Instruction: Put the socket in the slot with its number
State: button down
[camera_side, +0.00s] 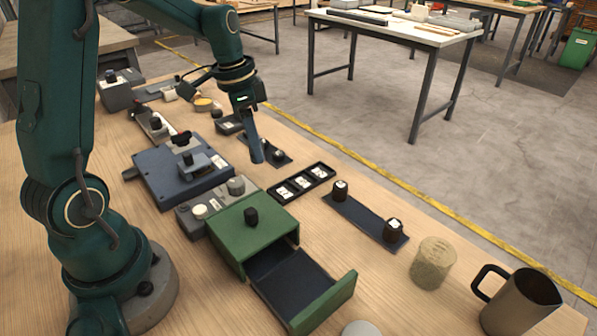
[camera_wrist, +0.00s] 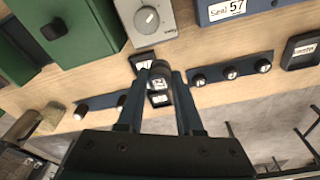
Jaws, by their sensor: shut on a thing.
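My gripper (camera_side: 257,154) points down over the table. In the wrist view its fingers (camera_wrist: 160,78) are shut on a dark round socket (camera_wrist: 160,68); its number cannot be read. In the side view the held socket cannot be made out. The black slot tray (camera_side: 332,169) has three white number cards, too small to read. In the wrist view the tray (camera_wrist: 142,55) lies beneath the held socket and is partly covered by it. Several dark sockets with white tops stand on two blue strips: two on the near strip (camera_side: 365,217), three on the other (camera_wrist: 214,78).
A green cabinet (camera_side: 233,226) has its drawer (camera_side: 325,303) pulled out. A cork cylinder (camera_side: 433,263) and a metal jug (camera_side: 517,303) stand at the front right. A grey box with knobs (camera_side: 237,187) and a blue box (camera_side: 160,172) sit left of the tray.

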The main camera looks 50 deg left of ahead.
jog(key=w+d+f, duration=0.1)
jog(key=d, duration=0.1)
jog(key=w+d+f, duration=0.2)
jog(key=shift+d+f, duration=0.1)
jog(key=shift+f, duration=1.95)
jog(key=shift+f, duration=0.15)
jog(key=c, duration=0.6)
grip_release()
jog(key=shift+o, duration=0.2)
